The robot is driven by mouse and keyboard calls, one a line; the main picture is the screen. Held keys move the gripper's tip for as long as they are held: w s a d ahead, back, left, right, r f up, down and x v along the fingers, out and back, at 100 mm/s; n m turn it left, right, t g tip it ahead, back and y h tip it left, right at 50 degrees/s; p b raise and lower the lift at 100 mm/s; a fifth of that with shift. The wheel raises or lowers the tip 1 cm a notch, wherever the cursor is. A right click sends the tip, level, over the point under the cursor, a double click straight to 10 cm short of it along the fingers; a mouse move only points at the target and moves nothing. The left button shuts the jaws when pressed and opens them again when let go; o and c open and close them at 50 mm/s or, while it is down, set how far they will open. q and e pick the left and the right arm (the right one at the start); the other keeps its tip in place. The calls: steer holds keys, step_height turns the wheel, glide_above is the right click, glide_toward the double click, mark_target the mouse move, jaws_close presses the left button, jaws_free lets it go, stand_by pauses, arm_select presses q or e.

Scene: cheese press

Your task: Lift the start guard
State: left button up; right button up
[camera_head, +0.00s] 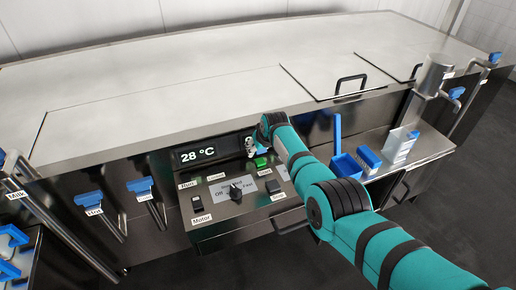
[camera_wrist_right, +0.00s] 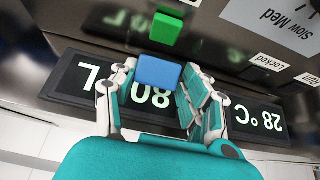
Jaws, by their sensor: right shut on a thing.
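The green start button (camera_head: 261,162) sits on the control panel (camera_head: 215,216), above a small label. It also shows in the wrist view as a green block (camera_wrist_right: 165,31). My right gripper (camera_head: 252,146) is at the panel's upper edge, just behind the button and beside the temperature display. In the wrist view its fingers (camera_wrist_right: 158,84) are closed on a blue tab (camera_wrist_right: 157,70) close to the green button. The tab looks like the start guard's grip; the rest of the guard cannot be made out. My left gripper is out of view.
A black rotary knob (camera_head: 236,193), a motor switch (camera_head: 197,204) and a stop button (camera_head: 277,188) share the panel. The display (camera_head: 199,154) reads 28 °C. A steel side shelf (camera_head: 427,147) with blue items stands at right. Blue-handled levers (camera_head: 89,200) are at left.

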steer(key=o, duration=1)
steer(key=shift+w+d+r, duration=0.15)
steer(key=shift+w+d, duration=0.05)
steer(key=shift+d, duration=0.3)
steer(key=shift+s+a, duration=0.1)
steer(key=shift+a, duration=0.05)
steer(key=shift+s, duration=0.1)
steer(key=shift+s+r, duration=0.2)
steer(key=shift+r, duration=0.2)
steer(key=v, duration=1)
steer(key=shift+s+r, duration=0.25)
steer(key=shift+r, duration=0.05)
